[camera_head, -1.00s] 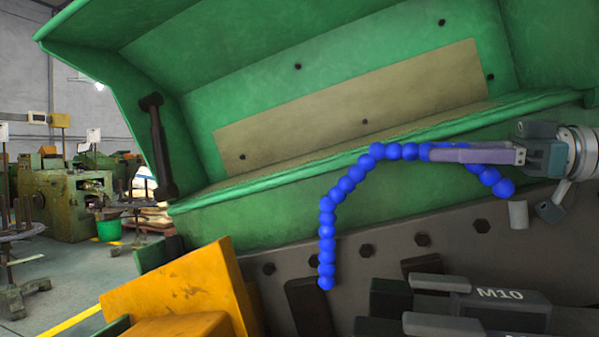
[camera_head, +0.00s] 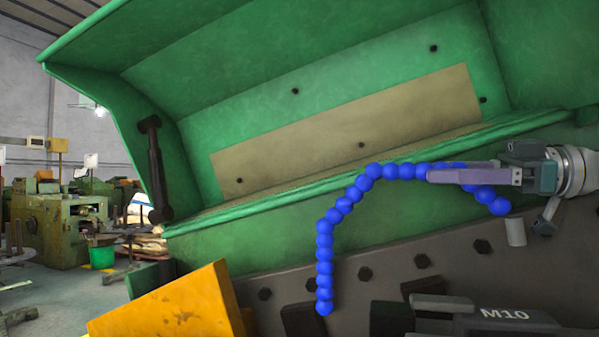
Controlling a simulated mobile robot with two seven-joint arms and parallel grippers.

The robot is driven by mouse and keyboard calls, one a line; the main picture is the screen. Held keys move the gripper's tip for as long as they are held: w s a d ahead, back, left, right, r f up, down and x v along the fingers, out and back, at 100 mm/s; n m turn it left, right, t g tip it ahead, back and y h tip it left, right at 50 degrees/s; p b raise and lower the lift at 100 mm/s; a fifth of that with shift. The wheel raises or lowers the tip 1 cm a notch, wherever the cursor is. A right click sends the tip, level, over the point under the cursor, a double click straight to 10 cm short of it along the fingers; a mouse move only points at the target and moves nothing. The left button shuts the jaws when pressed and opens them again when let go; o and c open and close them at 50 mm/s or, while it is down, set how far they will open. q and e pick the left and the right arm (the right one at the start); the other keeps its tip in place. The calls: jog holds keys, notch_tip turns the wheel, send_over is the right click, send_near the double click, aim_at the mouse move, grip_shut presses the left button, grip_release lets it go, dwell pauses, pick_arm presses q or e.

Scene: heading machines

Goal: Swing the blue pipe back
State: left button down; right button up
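The blue pipe (camera_head: 326,240) is a chain of round blue beads. It arches from its right-hand end by a small grey cylinder (camera_head: 516,232), up and left along the green edge, then down to a free tip in front of the dark plate. My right gripper (camera_head: 430,177) comes in from the right, its purple-grey finger lying level across the right part of the arch. Beads show just above and below the finger; some are hidden by it. I see the gripper edge-on, so I cannot tell whether it grips the pipe. My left gripper is not in view.
The green machine housing (camera_head: 300,200) with a tan panel fills the back. A yellow block (camera_head: 175,310) stands at lower left. Bolt heads stud the dark plate. Other machines stand far left.

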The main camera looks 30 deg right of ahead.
aim_at(516, 209)
jog(key=v, duration=0.9)
jog(key=shift+f+b, duration=0.1)
jog(key=shift+b, duration=0.25)
jog(key=shift+s+d, duration=0.3)
jog(key=shift+s, duration=0.05)
